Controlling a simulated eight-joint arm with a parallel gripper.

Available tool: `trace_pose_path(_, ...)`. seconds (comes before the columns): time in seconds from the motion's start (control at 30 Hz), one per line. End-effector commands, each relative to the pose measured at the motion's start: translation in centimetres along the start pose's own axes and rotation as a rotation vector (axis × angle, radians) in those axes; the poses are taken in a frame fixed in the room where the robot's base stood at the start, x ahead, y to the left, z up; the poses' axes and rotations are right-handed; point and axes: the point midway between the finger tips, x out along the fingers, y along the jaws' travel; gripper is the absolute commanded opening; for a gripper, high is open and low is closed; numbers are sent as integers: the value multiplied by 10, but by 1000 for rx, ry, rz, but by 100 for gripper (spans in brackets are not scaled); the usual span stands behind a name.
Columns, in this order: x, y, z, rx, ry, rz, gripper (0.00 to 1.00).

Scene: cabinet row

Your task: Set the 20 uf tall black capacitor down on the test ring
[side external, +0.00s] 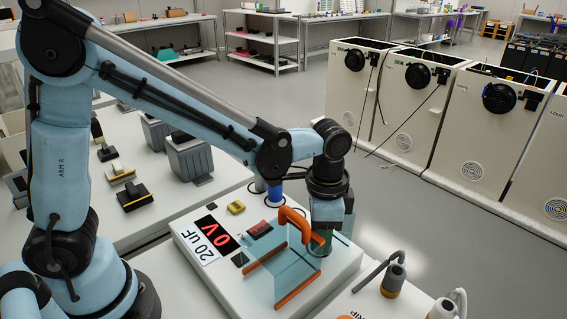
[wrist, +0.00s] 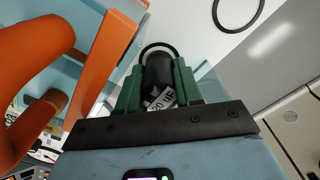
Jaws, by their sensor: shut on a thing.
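My gripper (side external: 321,240) points down over the white test station (side external: 345,268), to the right of its clear guard. In the wrist view its green fingers (wrist: 157,72) are shut on the black capacitor (wrist: 158,78), whose label reads 20 uF. The capacitor looks upright along the fingers. A thin black ring (wrist: 143,48) shows on the white surface around the capacitor's far end. I cannot tell whether the capacitor's base touches the surface. In the side view the fingers hide most of the capacitor.
The clear guard with orange handle and rails (side external: 292,217) stands close left of my gripper. The station's display (side external: 216,232) reads 0V beside a 20 uF label. A blue cylinder (side external: 273,193) stands behind. Another black ring (wrist: 220,22) lies farther off.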

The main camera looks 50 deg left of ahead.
Motion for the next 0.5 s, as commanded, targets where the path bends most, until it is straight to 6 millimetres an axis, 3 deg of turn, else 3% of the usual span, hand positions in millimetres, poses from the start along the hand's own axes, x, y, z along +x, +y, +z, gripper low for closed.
trace_pose_path(0.03,0,0,0,0,0,0,4)
trace_pose_path(0.07,0,0,0,0,0,0,36)
trace_pose_path(0.23,0,0,0,0,0,0,62)
trace_pose_path(0.5,-2,0,0,1,0,0,64)
